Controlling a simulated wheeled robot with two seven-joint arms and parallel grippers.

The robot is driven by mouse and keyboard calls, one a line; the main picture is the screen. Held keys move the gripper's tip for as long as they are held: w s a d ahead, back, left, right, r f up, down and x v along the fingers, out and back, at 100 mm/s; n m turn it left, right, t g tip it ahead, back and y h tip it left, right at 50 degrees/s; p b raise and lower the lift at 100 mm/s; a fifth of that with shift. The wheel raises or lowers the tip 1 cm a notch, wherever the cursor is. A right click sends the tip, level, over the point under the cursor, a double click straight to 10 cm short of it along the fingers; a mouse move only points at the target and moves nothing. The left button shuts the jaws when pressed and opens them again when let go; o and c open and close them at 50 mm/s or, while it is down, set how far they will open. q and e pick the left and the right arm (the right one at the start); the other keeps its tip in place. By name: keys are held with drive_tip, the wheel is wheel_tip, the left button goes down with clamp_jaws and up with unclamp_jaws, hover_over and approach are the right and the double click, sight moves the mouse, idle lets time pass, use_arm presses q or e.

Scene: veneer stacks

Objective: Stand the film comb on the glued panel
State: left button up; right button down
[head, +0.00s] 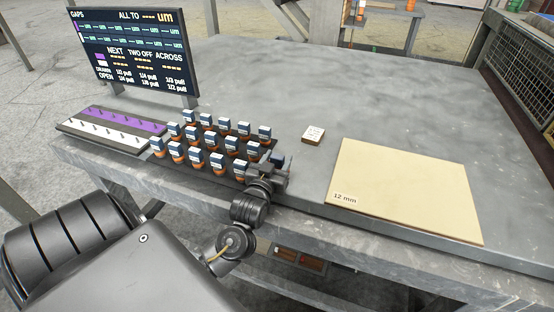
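A flat pale beige panel (405,190) marked "12 mm" lies on the grey bench to the right; I take it for the glued panel. Nothing stands on it. A small white piece with dark print (313,133) lies on the bench left of the panel's far corner; it may be the film comb, but it is too small to be sure. My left gripper (284,161) is at the right end of the rows of blue-topped items, left of the panel and nearer the front edge than the white piece. Its fingers are small and dark, and I cannot tell whether they are open. My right gripper is out of view.
Several orange items with blue-and-white tops (216,162) stand in rows left of my gripper. A purple-and-white strip board with pegs (112,128) lies farther left, before a dark display (130,50). A mesh guard (524,62) stands at right. The bench's back middle is clear.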

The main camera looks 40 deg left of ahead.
use_arm(q)
drive_tip(key=shift+o, duration=0.7)
